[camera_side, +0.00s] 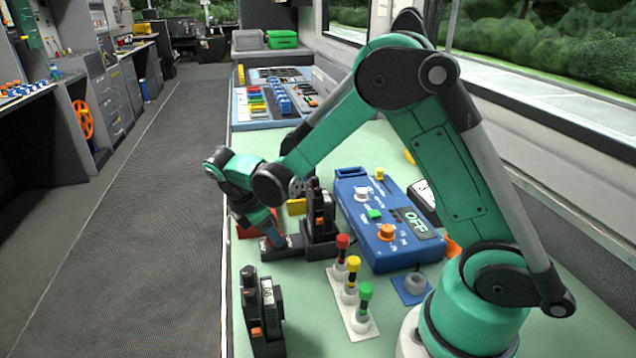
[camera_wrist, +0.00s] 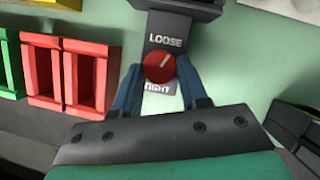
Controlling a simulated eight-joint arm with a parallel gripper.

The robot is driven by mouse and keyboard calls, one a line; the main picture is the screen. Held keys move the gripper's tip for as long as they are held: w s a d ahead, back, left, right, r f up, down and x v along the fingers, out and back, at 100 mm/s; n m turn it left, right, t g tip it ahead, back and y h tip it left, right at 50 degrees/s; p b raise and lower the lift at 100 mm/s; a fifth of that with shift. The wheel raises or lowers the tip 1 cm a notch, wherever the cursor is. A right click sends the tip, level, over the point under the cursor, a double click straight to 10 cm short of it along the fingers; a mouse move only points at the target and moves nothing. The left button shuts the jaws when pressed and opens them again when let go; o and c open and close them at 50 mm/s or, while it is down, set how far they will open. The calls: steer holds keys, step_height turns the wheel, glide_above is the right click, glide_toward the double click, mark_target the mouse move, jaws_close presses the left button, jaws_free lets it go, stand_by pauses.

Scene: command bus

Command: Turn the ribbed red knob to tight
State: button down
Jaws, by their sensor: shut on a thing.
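The red knob (camera_wrist: 159,67) shows in the wrist view on a dark plate (camera_wrist: 168,30) marked LOOSE above it and TIGHT below it, the latter partly covered. A pale pointer line on the knob aims up and slightly right, toward the LOOSE side. My gripper (camera_wrist: 159,72) has its two blue fingers at the knob's left and right sides, shut on it. In the side view my gripper (camera_side: 273,237) reaches down to the dark base on the bench, and the knob is hidden there. The ribs are too small to make out.
A black upright device (camera_side: 319,212) stands just beside my gripper; another (camera_side: 262,312) is nearer the front. A blue control box (camera_side: 385,225) reading OFF and a rack of coloured plugs (camera_side: 350,295) lie to the right. A red open holder (camera_wrist: 72,77) sits left of the knob.

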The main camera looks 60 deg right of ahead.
steer(key=m+g+y, duration=0.1)
steer(key=m, duration=0.2)
steer(key=shift+w+m, duration=0.15)
steer(key=shift+m, duration=0.25)
steer(key=m+g+y, duration=0.1)
steer(key=m, duration=0.2)
steer(key=shift+d+m, duration=0.15)
steer(key=shift+m, duration=0.15)
steer(key=m+y, duration=0.1)
steer(key=m, duration=0.3)
steer(key=m+y, duration=0.1)
steer(key=m, duration=0.1)
steer(key=shift+w+d+g+y, duration=0.1)
steer(key=shift+d+g+y, duration=0.15)
steer(key=shift+g+y, duration=0.05)
steer(key=m+y, duration=0.1)
steer(key=m, duration=0.2)
steer(key=m+y, duration=0.1)
steer(key=m, duration=0.2)
steer(key=shift+d+m+t, duration=0.2)
steer(key=shift+m+t, duration=0.2)
steer(key=m, duration=0.2)
steer(key=m+t+y, duration=0.1)
steer(key=m, duration=0.3)
steer(key=shift+s+d+t+y, duration=0.15)
steer(key=shift+s+t+y, duration=0.15)
steer(key=shift+t, duration=0.1)
steer(key=shift+c, duration=2.3)
jaws_free()
